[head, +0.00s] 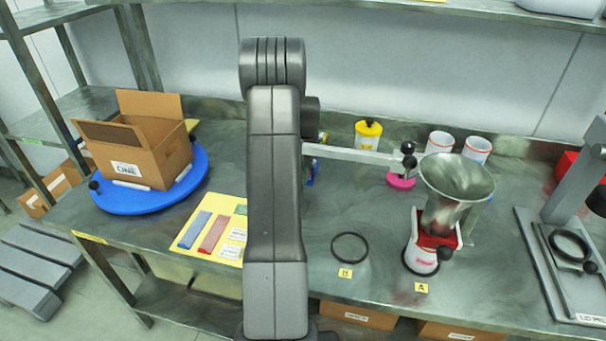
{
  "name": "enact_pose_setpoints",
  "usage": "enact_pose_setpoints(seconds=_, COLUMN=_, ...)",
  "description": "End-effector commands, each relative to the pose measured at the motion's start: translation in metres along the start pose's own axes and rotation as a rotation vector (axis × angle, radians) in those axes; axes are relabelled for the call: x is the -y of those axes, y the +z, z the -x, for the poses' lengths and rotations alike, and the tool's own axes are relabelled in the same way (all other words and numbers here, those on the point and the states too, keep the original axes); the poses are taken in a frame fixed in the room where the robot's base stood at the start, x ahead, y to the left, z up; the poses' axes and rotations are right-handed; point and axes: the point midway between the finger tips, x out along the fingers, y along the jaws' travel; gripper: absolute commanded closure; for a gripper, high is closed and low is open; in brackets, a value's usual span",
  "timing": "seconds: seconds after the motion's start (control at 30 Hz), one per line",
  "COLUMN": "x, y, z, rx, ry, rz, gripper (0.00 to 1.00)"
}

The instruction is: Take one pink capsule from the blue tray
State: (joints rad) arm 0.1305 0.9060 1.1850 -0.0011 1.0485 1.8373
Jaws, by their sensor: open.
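My arm rises through the middle of the head view and hides a strip of the bench behind it. My gripper is not visible in this view. I see no pink capsule that I can make out. No clear blue tray shows. A small piece of something blue and multicoloured (313,171) peeks out at the right edge of my arm, mostly hidden, and I cannot tell what it is.
A blue round turntable (190,185) at left bears an open cardboard box (150,160). A yellow mat (230,203) holds a blue and a red strip. Right are a black ring (349,247), a metal funnel (456,178) on a red-white base (422,257), and a grey stand (575,175).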

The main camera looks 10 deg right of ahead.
Motion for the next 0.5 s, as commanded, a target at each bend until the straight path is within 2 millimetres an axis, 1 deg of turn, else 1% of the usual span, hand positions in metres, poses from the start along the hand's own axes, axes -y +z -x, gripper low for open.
enact_pose_setpoints(seconds=0.03, x=-0.0011, y=0.0001, z=-0.0042, rx=0.0, ry=0.004, rz=0.0, gripper=0.52)
enact_pose_setpoints(seconds=0.23, x=-0.0017, y=0.0001, z=-0.0063, rx=0.0, ry=0.006, rz=0.0, gripper=0.52)
enact_pose_setpoints(seconds=0.43, x=-0.0019, y=0.0001, z=-0.0075, rx=0.0, ry=0.007, rz=0.0, gripper=0.91)
enact_pose_setpoints(seconds=0.47, x=-0.0019, y=0.0001, z=-0.0077, rx=0.0, ry=0.007, rz=0.0, gripper=0.95)
enact_pose_setpoints(seconds=0.5, x=-0.0018, y=0.0001, z=-0.0078, rx=0.0, ry=0.007, rz=0.0, gripper=0.95)
